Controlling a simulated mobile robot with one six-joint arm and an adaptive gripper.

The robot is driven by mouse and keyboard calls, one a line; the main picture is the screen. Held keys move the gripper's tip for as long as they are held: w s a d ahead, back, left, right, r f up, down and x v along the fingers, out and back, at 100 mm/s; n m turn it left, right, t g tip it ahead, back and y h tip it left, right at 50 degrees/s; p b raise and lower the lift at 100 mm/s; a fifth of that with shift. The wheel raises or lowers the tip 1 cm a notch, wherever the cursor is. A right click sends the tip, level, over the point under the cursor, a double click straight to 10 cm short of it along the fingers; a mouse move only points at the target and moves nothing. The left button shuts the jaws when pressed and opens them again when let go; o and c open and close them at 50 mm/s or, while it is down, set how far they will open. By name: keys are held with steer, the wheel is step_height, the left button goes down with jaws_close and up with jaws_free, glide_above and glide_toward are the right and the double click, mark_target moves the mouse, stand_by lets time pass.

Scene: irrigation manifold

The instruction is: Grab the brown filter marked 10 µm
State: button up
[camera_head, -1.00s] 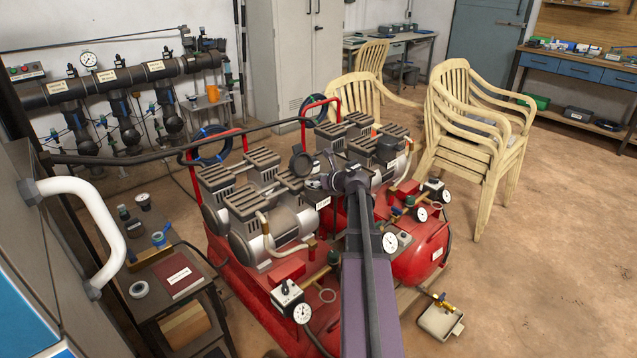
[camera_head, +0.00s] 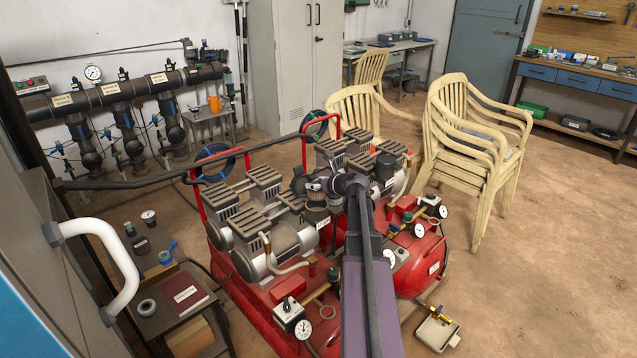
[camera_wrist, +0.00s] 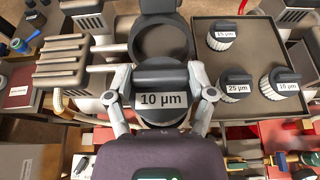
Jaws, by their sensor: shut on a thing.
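In the wrist view, my gripper (camera_wrist: 160,98) is shut on the dark cap of the filter marked 10 µm (camera_wrist: 160,76). One finger presses on each side of the cap, and the label faces the camera. In the head view, my gripper (camera_head: 317,186) is above the red compressor unit, with the brownish filter body (camera_head: 317,201) just below the fingers. The lower end of the filter is hard to make out. In the wrist view, an empty round dark ring (camera_wrist: 160,40) lies just beyond the filter.
At right in the wrist view, a tray (camera_wrist: 232,88) holds white filters marked 15 µm (camera_wrist: 221,37), 25 µm (camera_wrist: 237,89) and 10 µm (camera_wrist: 287,87). The red compressors (camera_head: 290,290) crowd the space below. Stacked chairs (camera_head: 475,150) stand right; open floor (camera_head: 560,260) lies beyond.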

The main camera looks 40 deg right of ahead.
steer(key=shift+r+p, duration=0.9)
steer(key=shift+r, duration=0.35)
steer(key=shift+w+d, duration=0.1)
steer(key=shift+d, duration=0.05)
